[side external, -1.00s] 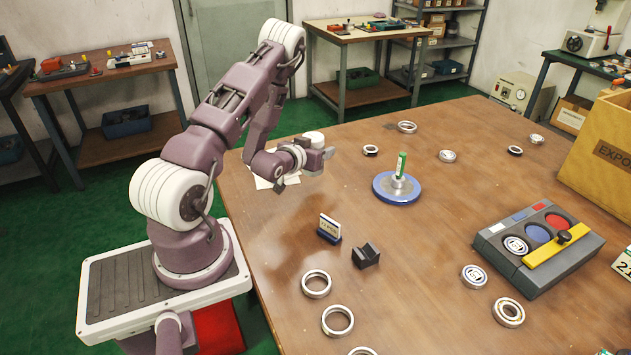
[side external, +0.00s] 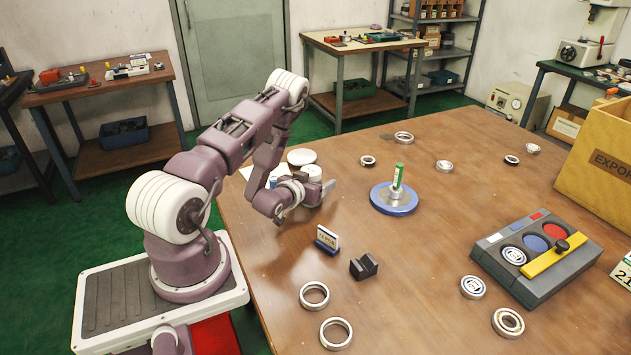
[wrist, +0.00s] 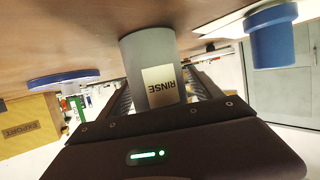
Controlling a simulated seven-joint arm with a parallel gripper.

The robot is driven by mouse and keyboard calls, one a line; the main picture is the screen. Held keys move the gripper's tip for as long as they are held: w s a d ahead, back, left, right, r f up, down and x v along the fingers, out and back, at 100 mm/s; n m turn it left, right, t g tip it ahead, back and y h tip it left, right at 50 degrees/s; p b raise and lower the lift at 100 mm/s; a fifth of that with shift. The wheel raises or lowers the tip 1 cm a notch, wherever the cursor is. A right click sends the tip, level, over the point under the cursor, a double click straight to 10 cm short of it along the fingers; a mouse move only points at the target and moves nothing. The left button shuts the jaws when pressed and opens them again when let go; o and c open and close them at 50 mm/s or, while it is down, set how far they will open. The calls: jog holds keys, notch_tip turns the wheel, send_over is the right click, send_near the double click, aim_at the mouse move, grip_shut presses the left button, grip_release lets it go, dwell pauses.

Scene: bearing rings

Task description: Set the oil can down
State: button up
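A plain grey can (wrist: 150,65) with a pale label reading RINSE is in the wrist view, between the fingers of my gripper (wrist: 160,88). It is the only can in my grip, and no label says oil. In the side view its pale upper part (side external: 312,172) shows beside my gripper (side external: 322,190). My gripper is shut on the can, low over the left part of the table. I cannot tell whether its base touches the wood. A blue cylinder (wrist: 273,42) stands apart at the right of the wrist view.
A white round dish (side external: 301,157) is just behind my gripper. A blue round base (side external: 393,200) with a green-topped post stands to the right. A small sign (side external: 327,239), a black block (side external: 364,266) and rings (side external: 314,295) lie in front. Open wood lies between them.

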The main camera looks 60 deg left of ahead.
jog(key=shift+r, duration=0.15)
jog(key=v, duration=0.6)
jog(key=shift+s+d+f, duration=0.15)
jog(key=shift+s+f, duration=0.1)
jog(key=shift+s, duration=0.05)
jog(key=shift+s+d+r, duration=0.15)
jog(key=shift+r, duration=0.05)
jog(key=shift+s+d+r, duration=0.1)
jog(key=shift+d+r, duration=0.05)
jog(key=shift+r, duration=0.15)
